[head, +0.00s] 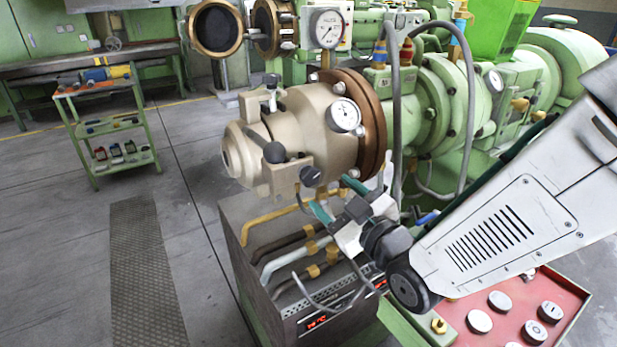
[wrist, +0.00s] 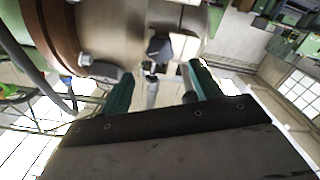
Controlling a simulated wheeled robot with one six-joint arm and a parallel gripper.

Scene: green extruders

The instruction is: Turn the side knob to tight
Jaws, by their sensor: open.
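The side knob (head: 311,176) is a small dark knob on the lower side of the beige extruder head (head: 305,120). A dark knob, probably the same one, shows in the wrist view (wrist: 158,47), above the gap between my fingers. My gripper (head: 349,199) has its teal fingers spread, just below and to the right of the knob in the head view. In the wrist view my gripper (wrist: 163,88) is open, and the knob looks apart from both fingertips. I cannot tell the knob's turn position.
A brown flange (head: 371,125) and a pressure gauge (head: 343,115) are close by. Below stands a grey control box (head: 305,316) with pipes. A green cart (head: 112,125) is at left; the floor between is clear.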

